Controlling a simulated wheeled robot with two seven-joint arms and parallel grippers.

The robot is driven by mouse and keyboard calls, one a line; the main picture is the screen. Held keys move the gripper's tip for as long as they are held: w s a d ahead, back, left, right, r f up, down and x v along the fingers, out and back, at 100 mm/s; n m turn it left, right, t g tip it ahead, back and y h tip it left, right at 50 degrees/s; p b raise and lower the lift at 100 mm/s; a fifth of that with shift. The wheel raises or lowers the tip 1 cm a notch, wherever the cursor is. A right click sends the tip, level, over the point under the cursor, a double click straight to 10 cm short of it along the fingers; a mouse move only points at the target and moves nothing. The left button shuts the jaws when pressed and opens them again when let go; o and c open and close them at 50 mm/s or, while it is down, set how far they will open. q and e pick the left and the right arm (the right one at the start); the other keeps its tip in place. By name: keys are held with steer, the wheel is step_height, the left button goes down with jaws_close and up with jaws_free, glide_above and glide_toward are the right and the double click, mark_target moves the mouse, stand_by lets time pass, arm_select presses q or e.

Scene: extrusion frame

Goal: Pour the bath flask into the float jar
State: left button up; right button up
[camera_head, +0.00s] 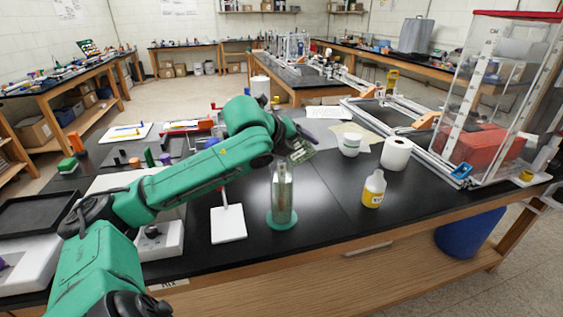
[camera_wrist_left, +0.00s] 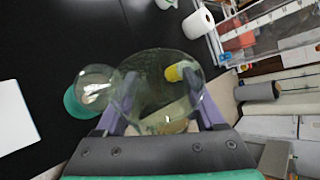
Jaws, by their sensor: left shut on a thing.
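My left gripper (camera_head: 303,146) is above the black bench, at the top of a tall clear glass cylinder on a green base, which I take as the float jar (camera_head: 283,200). In the left wrist view, the purple fingers of my left gripper (camera_wrist_left: 165,110) are shut on a clear, rounded glass flask, which I take as the bath flask (camera_wrist_left: 150,80). Some pale liquid shows low in the flask. The float jar (camera_wrist_left: 93,85) stands upright just left of the flask there; whether they touch is unclear. In the head view the flask is hard to make out. My right gripper is out of view.
A yellow-labelled bottle (camera_head: 373,190), a white tub (camera_head: 350,144) and a paper roll (camera_head: 395,153) stand right of the jar. A white plate (camera_head: 228,224) lies left of it. An extrusion frame (camera_head: 400,115) is at the right. Bench between jar and bottle is clear.

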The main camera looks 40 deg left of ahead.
mark_target(313, 154)
arm_select(q)
steer(key=shift+r+m+y+p, duration=0.4)
steer(key=shift+r+y+p, duration=0.2)
steer(key=shift+p, duration=0.6)
steer(key=p, duration=0.1)
steer(key=d+m+y+p, duration=0.1)
steer(key=p, duration=0.1)
steer(key=shift+d+f+y, duration=0.3)
steer(key=shift+f, duration=0.05)
steer(key=shift+d+f+m+p, duration=0.2)
steer(key=shift+d+m+p, duration=0.1)
steer(key=shift+p, duration=0.3)
step_height(313, 154, down, 6)
steer(key=d+m+t+y+b, duration=0.2)
steer(key=y+b, duration=0.1)
steer(key=shift+m, duration=0.3)
step_height(313, 154, up, 5)
steer(key=p, duration=0.6)
steer(key=shift+s+r, duration=0.15)
steer(key=shift+f, duration=0.45)
steer(key=s+d+f+m+h+b, duration=0.2)
steer(key=s+d+f, duration=0.5)
steer(key=f, duration=0.3)
steer(key=s+d+f+m+h+b, duration=0.3)
steer(key=s+d+f, duration=0.3)
steer(key=s+f, duration=0.3)
steer(key=shift+d+f+t+b, duration=0.35)
steer(key=shift+d+f+t, duration=0.05)
steer(key=shift+f, duration=0.45)
